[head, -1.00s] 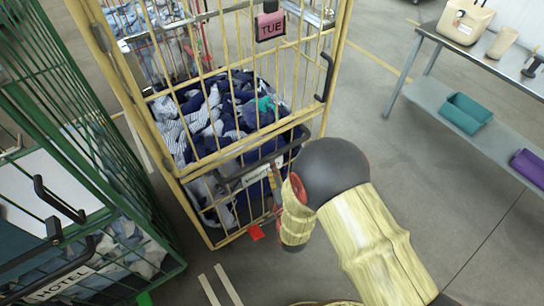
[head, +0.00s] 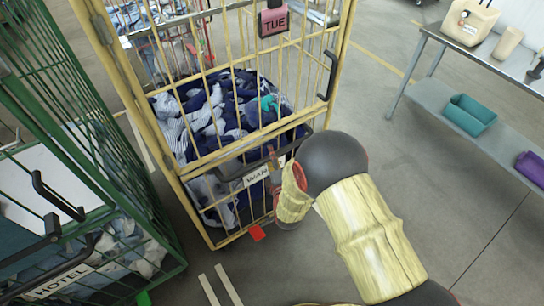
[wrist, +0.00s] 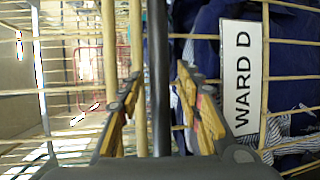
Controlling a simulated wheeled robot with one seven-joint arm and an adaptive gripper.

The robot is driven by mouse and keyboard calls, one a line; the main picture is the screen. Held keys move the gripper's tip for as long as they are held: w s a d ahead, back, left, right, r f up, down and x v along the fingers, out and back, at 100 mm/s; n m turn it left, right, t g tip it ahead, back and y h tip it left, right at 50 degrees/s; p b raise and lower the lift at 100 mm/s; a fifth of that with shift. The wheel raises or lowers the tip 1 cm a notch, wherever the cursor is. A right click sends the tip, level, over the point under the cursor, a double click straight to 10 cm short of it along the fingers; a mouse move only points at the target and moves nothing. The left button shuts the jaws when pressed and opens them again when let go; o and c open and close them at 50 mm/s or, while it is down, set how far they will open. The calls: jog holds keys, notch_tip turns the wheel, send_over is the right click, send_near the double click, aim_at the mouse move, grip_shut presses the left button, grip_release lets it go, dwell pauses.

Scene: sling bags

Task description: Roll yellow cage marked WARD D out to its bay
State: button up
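The yellow cage (head: 187,172), full of navy, striped and teal laundry, stands ahead of me with a pink TUE tag (head: 273,21). Its WARD D label (wrist: 242,75) reads clearly in the wrist view and is partly hidden by my arm in the head view. A dark push handle (head: 238,171) crosses its front; it runs upright in the wrist view (wrist: 158,70). My gripper (wrist: 160,100) is open, one finger on each side of the handle, with gaps visible. In the head view my wrist partly hides the gripper (head: 276,165).
A green cage with a HOTEL label (head: 66,284) stands close on the left. A red pedal (head: 257,232) sits at the yellow cage's foot. A grey shelf table (head: 428,95) with a teal bin (head: 469,115) stands right. White floor strips (head: 220,286) lie in front; floor between is clear.

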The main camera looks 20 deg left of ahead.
jog(key=shift+c, duration=1.2)
grip_shut()
